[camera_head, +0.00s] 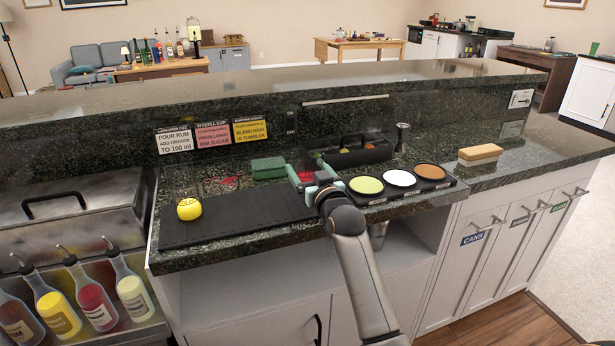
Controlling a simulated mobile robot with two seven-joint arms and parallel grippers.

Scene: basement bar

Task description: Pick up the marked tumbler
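I cannot make out a marked tumbler for certain. My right gripper (312,184), with green fingers, is low over the bar counter (290,232), at the right end of the black ribbed mat (240,217). A small red patch shows at its fingers; I cannot tell whether it belongs to something held. The wrist hides part of the counter there. A grey metallic shape (378,238) shows beside my forearm below the counter edge, partly hidden. My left gripper is not in view.
A yellow ball-like fruit (189,208) sits at the mat's left end. A green block (268,168) lies behind the mat. A tray with green, white and brown discs (399,178) is right of the gripper. A metal jigger (402,137) stands behind it. Bottles (95,306) stand lower left.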

